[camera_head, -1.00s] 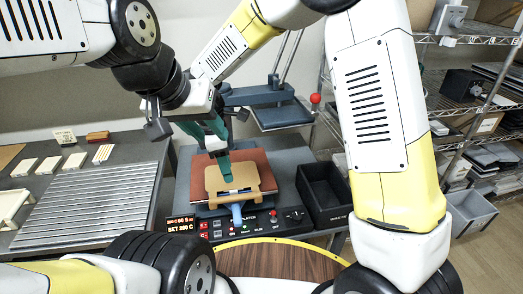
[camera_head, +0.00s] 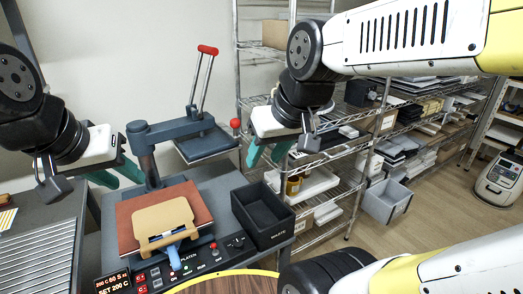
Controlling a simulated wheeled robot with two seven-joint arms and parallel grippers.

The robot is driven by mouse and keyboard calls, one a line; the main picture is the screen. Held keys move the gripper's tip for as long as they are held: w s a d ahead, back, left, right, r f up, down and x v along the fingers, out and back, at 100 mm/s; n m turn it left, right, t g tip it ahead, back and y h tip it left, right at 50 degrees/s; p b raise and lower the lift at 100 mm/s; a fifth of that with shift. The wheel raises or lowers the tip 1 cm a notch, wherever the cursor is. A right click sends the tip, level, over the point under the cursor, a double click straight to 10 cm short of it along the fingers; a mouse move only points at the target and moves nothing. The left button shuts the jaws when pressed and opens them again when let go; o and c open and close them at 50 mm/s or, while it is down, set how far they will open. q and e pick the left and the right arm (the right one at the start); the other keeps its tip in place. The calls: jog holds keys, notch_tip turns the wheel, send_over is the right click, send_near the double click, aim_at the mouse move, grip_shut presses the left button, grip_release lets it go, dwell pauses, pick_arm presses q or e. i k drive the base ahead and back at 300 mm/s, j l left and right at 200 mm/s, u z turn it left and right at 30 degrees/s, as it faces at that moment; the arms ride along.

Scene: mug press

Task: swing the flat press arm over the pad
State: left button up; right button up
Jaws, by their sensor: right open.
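The flat press arm carries a dark blue-grey upper plate (camera_head: 207,145) from a post (camera_head: 147,158). It is swung out to the back right, beside the pad and not over it. A red knob (camera_head: 235,123) shows at its right end. The reddish-brown pad (camera_head: 128,222) lies uncovered except for a tan piece (camera_head: 164,217) with a blue part at its front. My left gripper (camera_head: 117,176) is left of the post, empty, with its teal fingers apart. My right gripper (camera_head: 268,155) is open and empty, right of the plate near the red knob.
A lever with a red grip (camera_head: 207,50) rises above the press arm. A black bin (camera_head: 262,213) stands right of the pad. A control panel (camera_head: 180,268) lies in front. Wire shelves (camera_head: 340,160) stand behind my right gripper. A ribbed surface (camera_head: 42,255) is at the left.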

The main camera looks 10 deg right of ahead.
aim_at(142, 143)
jog(key=i+l+u, duration=0.2)
jog(key=l, duration=0.4)
jog(key=l+u, duration=0.15)
jog(key=l, duration=0.45)
jog(key=i+l+u, duration=0.2)
jog(key=l, duration=0.45)
jog(key=k+j, duration=0.05)
jog(key=k, duration=0.05)
